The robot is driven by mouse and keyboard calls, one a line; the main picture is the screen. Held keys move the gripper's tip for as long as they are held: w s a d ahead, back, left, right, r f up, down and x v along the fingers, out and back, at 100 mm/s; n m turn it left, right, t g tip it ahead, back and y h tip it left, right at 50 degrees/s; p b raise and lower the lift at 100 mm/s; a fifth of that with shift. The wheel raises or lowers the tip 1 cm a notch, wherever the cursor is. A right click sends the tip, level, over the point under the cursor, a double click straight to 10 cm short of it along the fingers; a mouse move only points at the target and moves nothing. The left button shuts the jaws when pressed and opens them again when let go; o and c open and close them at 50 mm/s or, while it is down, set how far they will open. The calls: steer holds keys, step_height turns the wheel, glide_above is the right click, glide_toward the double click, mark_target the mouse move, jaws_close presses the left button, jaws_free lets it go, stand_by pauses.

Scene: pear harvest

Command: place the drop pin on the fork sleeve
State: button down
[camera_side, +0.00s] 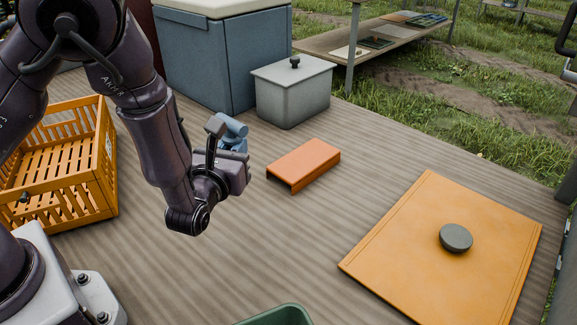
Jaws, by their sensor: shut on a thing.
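The orange channel-shaped piece (308,162), which looks like the fork sleeve, lies on the wooden deck with an open dark end facing the front left. My gripper (231,148) is to the left of it, apart from it and above the deck. It is shut on a blue-grey piece (234,127) with a rounded, cylinder-like top, which I take to be the drop pin. My wrist hides much of the jaws and the lower part of this piece, so its lower end cannot be made out.
A yellow slatted crate (108,165) stands at left. A grey lidded box (292,98) and a large blue-grey cooler (205,62) stand behind. An orange board (400,260) with a dark round knob (455,237) lies at right. A green container rim (285,313) shows at front. Deck between is clear.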

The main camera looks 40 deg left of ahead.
steer(key=w+a+r, duration=0.3)
steer(key=w, duration=0.3)
glide_above(297, 163)
steer(key=f, duration=0.9)
steer(key=shift+s+f, duration=0.4)
steer(key=shift+w+f, duration=0.35)
steer(key=shift+f, duration=1.6)
steer(key=c, duration=1.1)
jaws_free()
steer(key=shift+f, duration=0.15)
